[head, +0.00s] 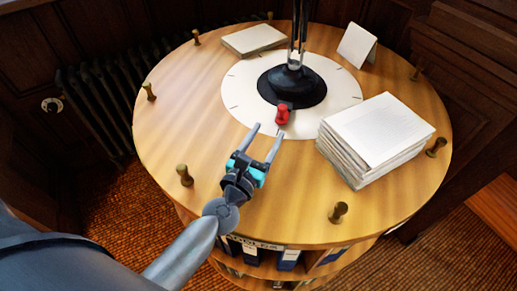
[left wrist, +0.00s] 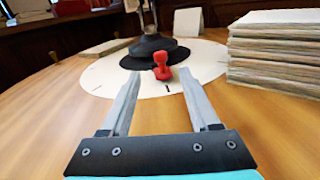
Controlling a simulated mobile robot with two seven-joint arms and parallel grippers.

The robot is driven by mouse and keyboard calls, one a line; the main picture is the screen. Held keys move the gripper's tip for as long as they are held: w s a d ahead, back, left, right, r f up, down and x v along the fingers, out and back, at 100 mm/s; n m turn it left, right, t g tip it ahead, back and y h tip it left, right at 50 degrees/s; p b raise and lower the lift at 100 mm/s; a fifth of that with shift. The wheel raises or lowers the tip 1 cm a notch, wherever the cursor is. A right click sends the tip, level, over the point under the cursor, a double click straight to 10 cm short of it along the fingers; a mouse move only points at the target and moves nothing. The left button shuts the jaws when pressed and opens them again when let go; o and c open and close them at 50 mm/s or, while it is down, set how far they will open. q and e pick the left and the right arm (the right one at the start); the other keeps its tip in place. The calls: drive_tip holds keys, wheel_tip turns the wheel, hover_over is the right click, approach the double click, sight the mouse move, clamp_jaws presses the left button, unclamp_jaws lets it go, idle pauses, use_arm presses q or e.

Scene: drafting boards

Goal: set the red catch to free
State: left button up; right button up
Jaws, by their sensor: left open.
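The red catch (head: 282,115) is a small knob at the front edge of a black round base (head: 293,90), above a white disc (head: 240,95) with dark tick marks. In the left wrist view the red catch (left wrist: 161,66) stands just beyond the fingertips, roughly between them. I cannot read any marking for free. My left gripper (head: 268,130) is open and empty over the round wooden table, short of the catch and not touching it. It also shows in the left wrist view (left wrist: 162,85). My right gripper is not in view.
A tall stack of paper (head: 376,138) stands close to the right of the catch. Several brass pegs (head: 185,175) ring the round table (head: 175,110).

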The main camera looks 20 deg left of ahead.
use_arm(q)
drive_tip(key=shift+s+b, duration=0.4)
drive_tip(key=shift+s, duration=1.75)
